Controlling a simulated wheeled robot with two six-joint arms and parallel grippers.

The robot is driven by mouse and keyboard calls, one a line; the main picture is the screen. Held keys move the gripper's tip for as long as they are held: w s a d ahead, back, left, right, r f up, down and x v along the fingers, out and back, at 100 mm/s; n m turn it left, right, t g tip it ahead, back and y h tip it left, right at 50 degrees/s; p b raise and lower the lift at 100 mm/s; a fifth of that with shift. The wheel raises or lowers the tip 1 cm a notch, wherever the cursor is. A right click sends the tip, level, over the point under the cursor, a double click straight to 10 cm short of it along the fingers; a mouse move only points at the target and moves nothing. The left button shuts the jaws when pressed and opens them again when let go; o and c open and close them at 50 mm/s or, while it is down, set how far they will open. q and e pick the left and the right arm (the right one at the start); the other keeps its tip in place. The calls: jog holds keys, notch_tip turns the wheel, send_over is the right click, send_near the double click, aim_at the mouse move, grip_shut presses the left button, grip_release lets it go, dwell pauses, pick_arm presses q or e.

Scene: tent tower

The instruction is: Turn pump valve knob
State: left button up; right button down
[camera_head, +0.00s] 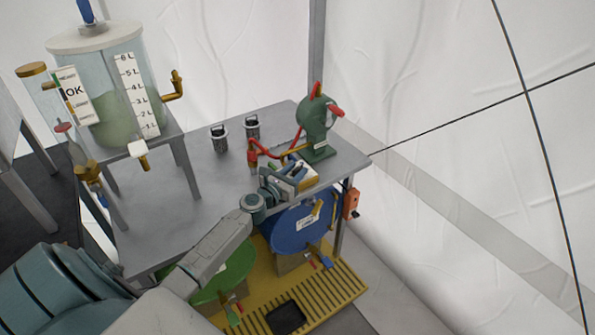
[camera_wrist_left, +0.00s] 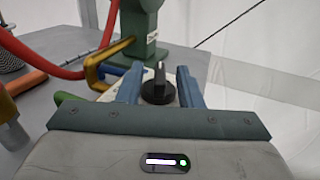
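The black knob (camera_wrist_left: 157,91) shows in the left wrist view, with an upright grip on a round base. It sits on a pale plate, in front of the green pump (camera_wrist_left: 137,25). In the head view the pump (camera_head: 315,128) stands at the table's far right corner, with red handles. My left gripper (camera_head: 298,174) reaches over the table's right edge, near a small pale and yellow box (camera_head: 309,172). In the wrist view its blue fingers (camera_wrist_left: 160,82) are apart, one on each side of the knob, with no clear contact. My right gripper is not in view.
A red hose (camera_head: 280,153) runs beside the pump. Two dark canisters (camera_head: 236,134) and a clear tank (camera_head: 105,90) on a stand are on the grey table (camera_head: 175,222). Blue (camera_head: 300,232) and green (camera_head: 238,265) drums stand below. The table's left middle is clear.

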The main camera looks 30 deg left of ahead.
pick_arm(q)
jog(key=shift+c, duration=0.4)
jog(key=shift+s, duration=0.1)
grip_shut()
